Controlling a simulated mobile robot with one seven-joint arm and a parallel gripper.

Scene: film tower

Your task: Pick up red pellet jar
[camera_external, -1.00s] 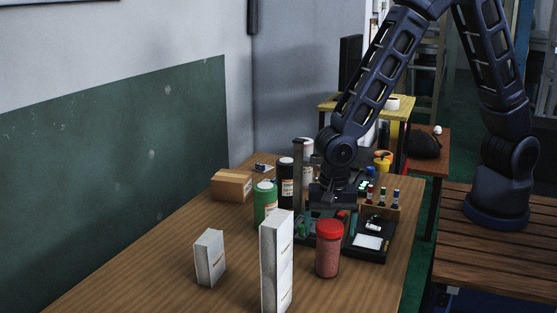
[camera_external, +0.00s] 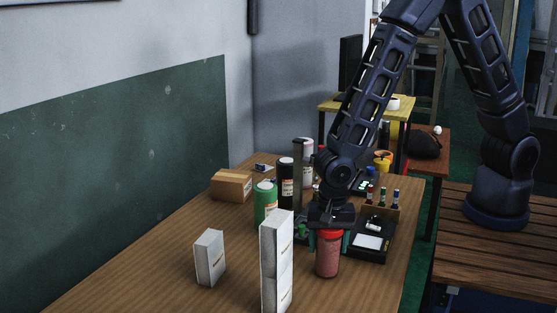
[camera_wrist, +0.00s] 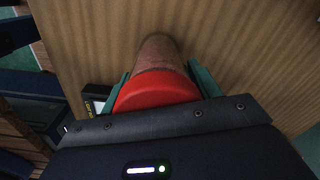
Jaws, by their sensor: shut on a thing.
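The red pellet jar (camera_external: 328,258) stands upright on the wooden table, with a red lid and reddish contents. My gripper (camera_external: 329,240) is above it, pointing down, with its teal fingers on either side of the lid. In the wrist view the red lid of the jar (camera_wrist: 157,90) sits between the two teal fingers of my gripper (camera_wrist: 160,88), and the jar's body extends beyond it. The gripper is shut on the jar near its lid. The jar's base appears to be on the table or very close to it; I cannot tell exactly.
A tall white box (camera_external: 276,262) stands close left of the jar, with a smaller white box (camera_external: 209,257) farther left. A green jar (camera_external: 265,203), a black bottle (camera_external: 285,183) and a cardboard box (camera_external: 231,185) stand behind. A black tray (camera_external: 370,255) is right of the jar.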

